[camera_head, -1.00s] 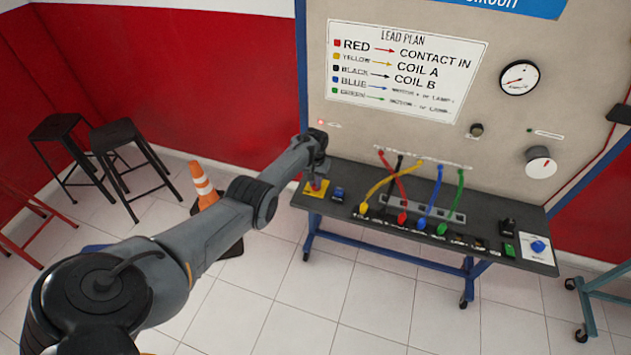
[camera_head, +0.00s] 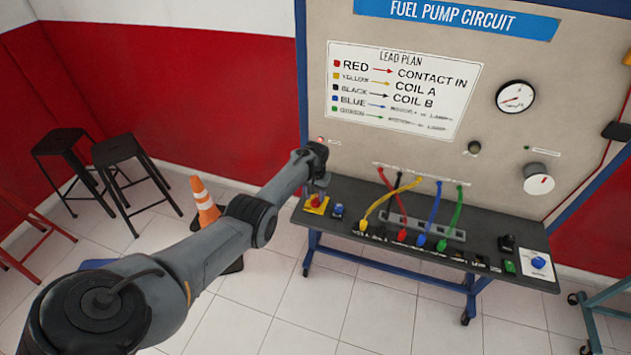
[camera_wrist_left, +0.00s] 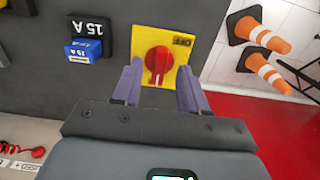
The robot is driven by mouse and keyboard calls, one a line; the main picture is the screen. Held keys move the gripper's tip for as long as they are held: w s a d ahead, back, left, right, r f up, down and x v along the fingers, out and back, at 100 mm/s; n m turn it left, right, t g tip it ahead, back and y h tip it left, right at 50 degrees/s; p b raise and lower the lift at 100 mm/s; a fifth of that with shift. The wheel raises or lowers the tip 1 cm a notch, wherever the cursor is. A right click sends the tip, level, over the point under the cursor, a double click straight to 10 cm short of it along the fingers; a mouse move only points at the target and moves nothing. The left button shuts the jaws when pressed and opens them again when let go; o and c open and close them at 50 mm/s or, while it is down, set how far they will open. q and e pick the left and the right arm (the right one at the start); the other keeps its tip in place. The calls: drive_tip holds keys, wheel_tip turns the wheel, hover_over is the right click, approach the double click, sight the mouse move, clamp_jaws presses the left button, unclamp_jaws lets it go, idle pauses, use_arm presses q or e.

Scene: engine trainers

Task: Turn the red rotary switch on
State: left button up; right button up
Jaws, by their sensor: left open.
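The red rotary switch (camera_wrist_left: 158,60) sits on a yellow plate marked OFF (camera_wrist_left: 181,40) on the dark bench top. Its ridge runs roughly up and down in the left wrist view. In the head view the switch (camera_head: 316,201) is at the bench's left end, partly below my gripper. My left gripper (camera_wrist_left: 158,85) is open, its two purple fingers pointing toward the switch, one at each side of the plate's near part. The gripper also shows in the head view (camera_head: 319,187), small and partly hidden by my arm. My right gripper is not in view.
A blue 15 A fuse block (camera_wrist_left: 84,50) stands left of the switch in the wrist view. Colored leads (camera_head: 402,205) run from the panel (camera_head: 420,140) to the bench (camera_head: 380,250). Traffic cones (camera_head: 204,202) and black stools (camera_head: 125,165) stand on the floor at left.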

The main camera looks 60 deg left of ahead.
sight(315, 200)
use_arm(q)
wheel_tip(315, 200, up, 9)
drive_tip(key=p, duration=0.2)
idle(0.6)
drive_tip(key=s+d+f+m+t+y, duration=0.1)
drive_tip(key=s+d+f+m, duration=0.3)
drive_tip(key=d, duration=0.6)
drive_tip(key=s+d+m+t+y, duration=0.1)
drive_tip(key=s+d, duration=0.6)
drive_tip(key=d, duration=0.3)
drive_tip(key=s+d+f+m, duration=0.25)
drive_tip(key=s+d, duration=0.25)
drive_tip(key=d, duration=0.4)
drive_tip(key=s+d+r+m+t+h, duration=0.2)
drive_tip(key=s+d+r, duration=0.5)
drive_tip(key=s+d, duration=0.45)
wheel_tip(315, 200, up, 14)
drive_tip(key=w+p, duration=0.1)
drive_tip(key=p, duration=1.2)
drive_tip(key=shift+d+f, duration=0.25)
drive_tip(key=shift+d, duration=0.05)
